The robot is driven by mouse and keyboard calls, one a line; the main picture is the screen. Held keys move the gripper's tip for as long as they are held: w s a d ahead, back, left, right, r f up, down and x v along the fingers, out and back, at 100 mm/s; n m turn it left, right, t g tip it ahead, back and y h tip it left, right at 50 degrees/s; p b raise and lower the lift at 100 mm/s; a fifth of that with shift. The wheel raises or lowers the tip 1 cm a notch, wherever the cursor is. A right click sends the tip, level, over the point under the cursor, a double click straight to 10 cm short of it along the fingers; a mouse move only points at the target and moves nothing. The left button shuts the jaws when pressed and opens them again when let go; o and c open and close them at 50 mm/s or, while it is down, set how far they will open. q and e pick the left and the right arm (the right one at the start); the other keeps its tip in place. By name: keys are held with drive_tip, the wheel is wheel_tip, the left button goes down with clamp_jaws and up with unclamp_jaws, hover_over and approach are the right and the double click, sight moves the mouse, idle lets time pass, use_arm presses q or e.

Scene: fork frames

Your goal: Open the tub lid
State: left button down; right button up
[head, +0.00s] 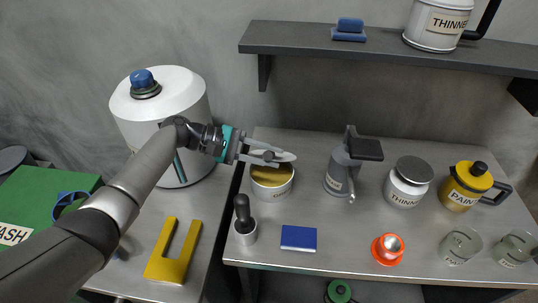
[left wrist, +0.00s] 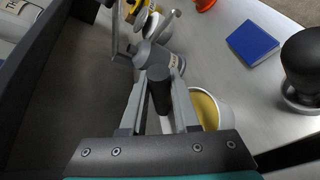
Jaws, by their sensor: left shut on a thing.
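The tub (head: 272,191) is a small white round pot near the left end of the grey table, with yellow showing at its top. It also shows in the left wrist view (left wrist: 227,118). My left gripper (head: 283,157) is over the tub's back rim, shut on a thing. A pale, flat shape at the fingertips looks like the tub lid (head: 286,157), but the fingers cover much of it. In the left wrist view, a dark cylinder (left wrist: 161,97) shows between the fingers (left wrist: 158,85); I cannot tell what it belongs to. My right gripper is not in view.
A grey dispenser (head: 341,172) stands right of the tub. A brush holder (head: 246,234) and blue block (head: 299,238) are in front. Farther right are a thinner jar (head: 406,186) and yellow paint pot (head: 463,190). A shelf (head: 300,42) hangs above.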

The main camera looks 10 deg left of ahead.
use_arm(q)
drive_tip(key=c, duration=0.6)
unclamp_jaws()
drive_tip(key=shift+c, duration=0.2)
drive_tip(key=shift+a, duration=0.15)
drive_tip(key=v, duration=1.5)
drive_tip(key=shift+b, duration=0.35)
drive_tip(key=shift+r, duration=0.1)
